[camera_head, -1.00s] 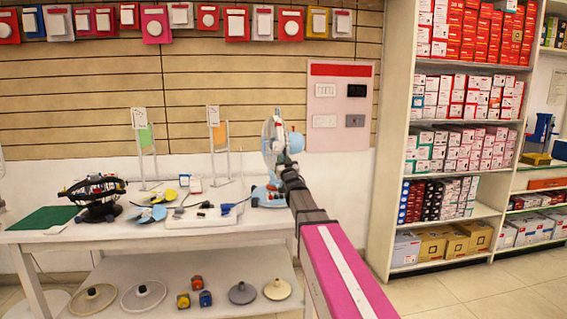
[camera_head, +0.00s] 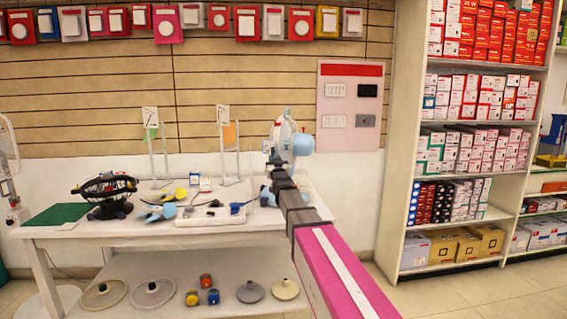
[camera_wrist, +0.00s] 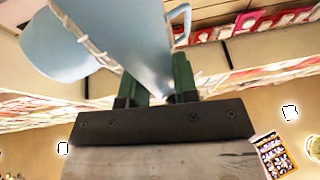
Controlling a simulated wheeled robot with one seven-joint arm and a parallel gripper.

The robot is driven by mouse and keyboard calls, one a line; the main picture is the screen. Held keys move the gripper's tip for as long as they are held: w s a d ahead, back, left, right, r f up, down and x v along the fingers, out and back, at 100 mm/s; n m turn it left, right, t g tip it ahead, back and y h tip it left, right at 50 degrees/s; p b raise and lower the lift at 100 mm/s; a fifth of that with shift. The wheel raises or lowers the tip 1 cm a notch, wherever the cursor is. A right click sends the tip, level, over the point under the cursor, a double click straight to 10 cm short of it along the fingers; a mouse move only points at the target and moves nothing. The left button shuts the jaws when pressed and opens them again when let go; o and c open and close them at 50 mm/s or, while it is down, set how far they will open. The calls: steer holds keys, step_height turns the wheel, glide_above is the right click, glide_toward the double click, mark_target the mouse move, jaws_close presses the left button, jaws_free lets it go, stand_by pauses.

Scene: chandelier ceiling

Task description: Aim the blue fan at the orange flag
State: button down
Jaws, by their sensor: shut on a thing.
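The blue fan (camera_head: 301,143) stands at the right end of the white table, its light-blue motor housing toward me and its pale cage partly behind my arm. The orange flag (camera_head: 230,134) hangs on a white stand to the fan's left. A green flag (camera_head: 151,132) hangs on a similar stand farther left. My gripper (camera_head: 279,158) is at the fan head; my arm hides its fingertips in the head view. In the wrist view, the green fingers (camera_wrist: 156,85) are shut on the fan's light-blue body (camera_wrist: 110,40). The fan's base is mostly hidden by my arm.
The white table (camera_head: 130,229) also bears a black caged fan (camera_head: 104,190), a green mat (camera_head: 58,214) and several small parts. Lids and small coloured items lie on its lower shelf. A tall shelf (camera_head: 408,185) of boxes stands at right. Floor between is clear.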

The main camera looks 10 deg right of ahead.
steer(key=shift+w+a, duration=0.8)
steer(key=shift+a, duration=0.35)
steer(key=shift+w+a, duration=0.8)
steer(key=shift+a, duration=0.35)
steer(key=c, duration=0.9)
jaws_free()
steer(key=shift+d, duration=0.1)
steer(key=v, duration=1.1)
steer(key=shift+s+r, duration=0.1)
